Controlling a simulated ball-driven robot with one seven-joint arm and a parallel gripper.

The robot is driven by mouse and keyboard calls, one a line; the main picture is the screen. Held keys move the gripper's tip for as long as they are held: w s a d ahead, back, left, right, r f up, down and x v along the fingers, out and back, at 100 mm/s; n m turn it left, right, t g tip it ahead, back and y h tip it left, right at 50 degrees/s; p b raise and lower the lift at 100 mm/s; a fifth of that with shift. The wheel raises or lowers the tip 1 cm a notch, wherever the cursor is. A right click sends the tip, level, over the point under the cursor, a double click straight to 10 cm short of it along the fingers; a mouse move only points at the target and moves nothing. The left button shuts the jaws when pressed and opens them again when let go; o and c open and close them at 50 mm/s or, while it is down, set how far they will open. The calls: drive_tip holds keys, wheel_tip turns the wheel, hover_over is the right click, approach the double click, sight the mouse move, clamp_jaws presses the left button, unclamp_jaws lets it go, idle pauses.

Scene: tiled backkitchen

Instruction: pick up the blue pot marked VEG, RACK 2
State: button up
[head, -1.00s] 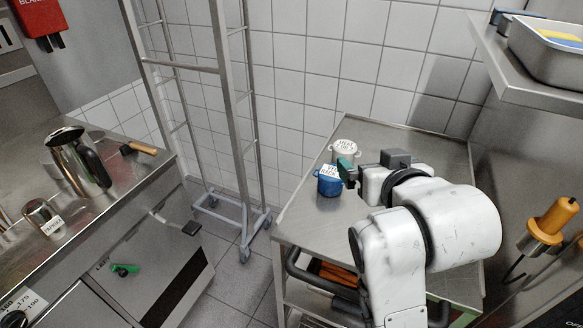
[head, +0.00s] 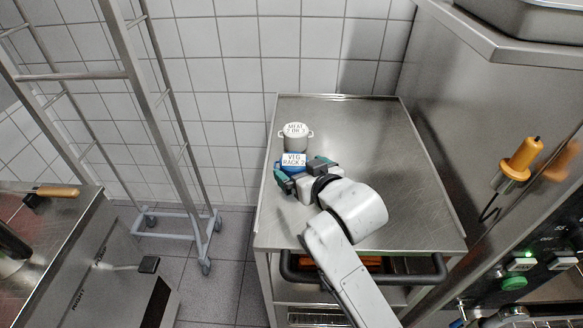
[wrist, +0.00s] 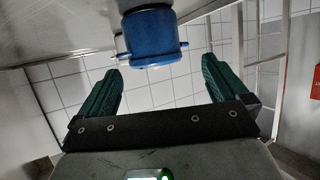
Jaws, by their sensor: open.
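The blue pot (head: 292,160) stands on the steel table, and its white label reads VEG RACK 2. A white pot (head: 295,137) marked MEAT stands just behind it. My gripper (head: 304,171) is open at the near side of the blue pot, its teal fingers spread and partly hiding the pot's body. In the wrist view, the blue pot (wrist: 152,36) sits ahead of the gap between the open fingertips (wrist: 161,66). I cannot tell whether a finger touches it. Part of the white pot (wrist: 121,44) shows beside it.
The steel table top (head: 400,170) is clear to the right of my arm. A wheeled rack (head: 130,110) stands at the left. An orange-handled tool (head: 520,160) is at the right wall, below a shelf (head: 480,30). A black bar (head: 410,278) runs along the table's front.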

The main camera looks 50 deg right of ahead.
sight(296, 163)
drive_tip(key=shift+d+p+x, duration=0.15)
drive_tip(key=shift+p+x, duration=0.05)
drive_tip(key=shift+x, duration=1.15)
drive_tip(key=shift+d+p+x, duration=0.15)
drive_tip(key=shift+p+x, duration=0.05)
drive_tip(key=shift+x, duration=1.1)
drive_tip(key=shift+s+r, duration=0.1)
drive_tip(key=c, duration=1.2)
drive_tip(key=shift+r, duration=0.1)
